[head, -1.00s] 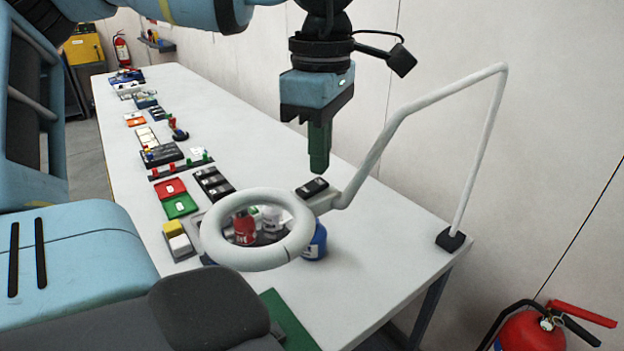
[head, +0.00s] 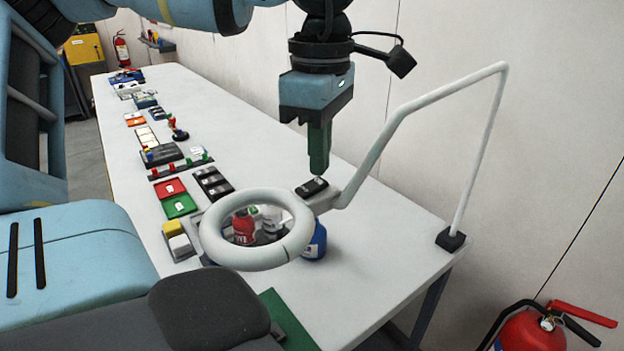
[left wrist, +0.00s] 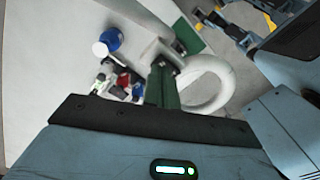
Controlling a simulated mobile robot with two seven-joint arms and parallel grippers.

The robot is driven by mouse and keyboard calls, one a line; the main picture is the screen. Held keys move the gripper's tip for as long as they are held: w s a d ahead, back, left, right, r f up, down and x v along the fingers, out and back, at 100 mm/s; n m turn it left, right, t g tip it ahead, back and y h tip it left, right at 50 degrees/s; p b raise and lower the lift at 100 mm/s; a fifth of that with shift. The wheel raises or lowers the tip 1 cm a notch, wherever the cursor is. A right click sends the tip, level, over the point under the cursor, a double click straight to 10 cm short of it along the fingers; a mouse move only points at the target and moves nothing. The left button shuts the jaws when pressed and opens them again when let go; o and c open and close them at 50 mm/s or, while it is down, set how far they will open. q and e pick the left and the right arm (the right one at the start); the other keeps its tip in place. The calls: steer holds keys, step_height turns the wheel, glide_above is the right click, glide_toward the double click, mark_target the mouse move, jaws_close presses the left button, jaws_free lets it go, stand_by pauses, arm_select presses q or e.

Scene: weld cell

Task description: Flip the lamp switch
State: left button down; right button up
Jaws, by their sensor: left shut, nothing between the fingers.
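The lamp is a white ring head (head: 232,256) on a jointed white arm (head: 412,106), clamped at the bench's right edge. A small black switch box (head: 312,188) sits on the lamp's bracket beside the ring. My left gripper (head: 318,172) points down with its green fingers shut and empty. Its tips are at or just above the switch box; I cannot tell whether they touch. My right gripper is not in view.
A blue bottle (head: 315,241) and a red bottle (head: 243,227) stand under and beside the ring. Trays, blocks and fixtures line the left side of the white bench (head: 390,255). A wall is behind the lamp. A fire extinguisher (head: 530,332) is at lower right.

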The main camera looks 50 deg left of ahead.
mark_target(319, 181)
arm_select(q)
steer(key=shift+f, duration=0.2)
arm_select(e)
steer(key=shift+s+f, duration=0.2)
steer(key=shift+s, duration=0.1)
arm_select(q)
steer(key=shift+f, duration=0.1)
steer(key=shift+f+b, duration=0.3)
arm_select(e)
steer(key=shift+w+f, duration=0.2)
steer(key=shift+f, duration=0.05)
